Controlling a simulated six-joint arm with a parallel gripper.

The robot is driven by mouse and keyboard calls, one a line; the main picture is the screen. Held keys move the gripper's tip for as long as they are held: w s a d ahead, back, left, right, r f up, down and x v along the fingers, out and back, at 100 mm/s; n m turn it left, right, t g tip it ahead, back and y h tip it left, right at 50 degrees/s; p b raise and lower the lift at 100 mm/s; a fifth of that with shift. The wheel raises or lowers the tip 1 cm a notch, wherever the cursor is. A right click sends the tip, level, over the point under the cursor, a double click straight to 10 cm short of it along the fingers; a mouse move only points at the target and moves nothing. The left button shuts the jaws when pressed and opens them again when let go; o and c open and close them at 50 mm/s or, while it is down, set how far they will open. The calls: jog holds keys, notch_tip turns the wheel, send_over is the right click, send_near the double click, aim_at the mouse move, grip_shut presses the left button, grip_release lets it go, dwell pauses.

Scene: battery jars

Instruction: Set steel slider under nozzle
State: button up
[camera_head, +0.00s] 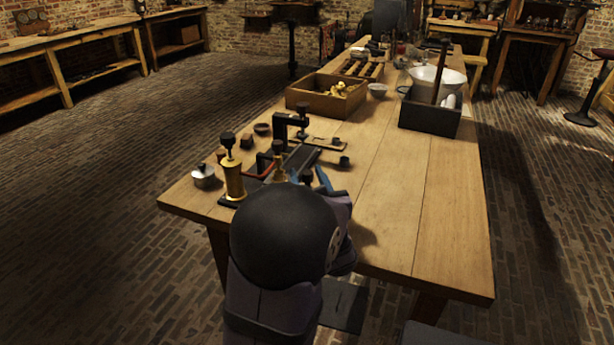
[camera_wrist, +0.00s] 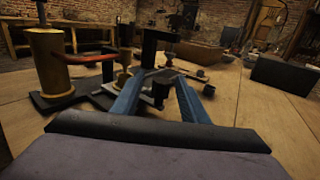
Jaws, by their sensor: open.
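A dark grey metal slider (camera_head: 301,158) lies along its track on the black fixture at the near left of the bench. A black bracket (camera_head: 281,130) stands at its far end, with an overhanging arm and a downward tip, which looks like the nozzle (camera_head: 302,131). In the wrist view, the bracket post (camera_wrist: 149,48) rises just beyond my fingers. My gripper (camera_wrist: 158,104) is open, its two blue fingers spread low over the fixture. A small dark cylinder (camera_wrist: 160,88) shows between them; I cannot tell whether they touch it. My arm hides the fixture's near end in the head view.
A brass cylinder with a black knob (camera_head: 234,180) stands left of my gripper. A small metal pot (camera_head: 203,178) is further left. A wooden tray (camera_head: 314,104) and a dark crate (camera_head: 416,117) stand beyond. The bench's right side is clear.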

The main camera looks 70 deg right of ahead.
jog(key=shift+v, duration=3.5)
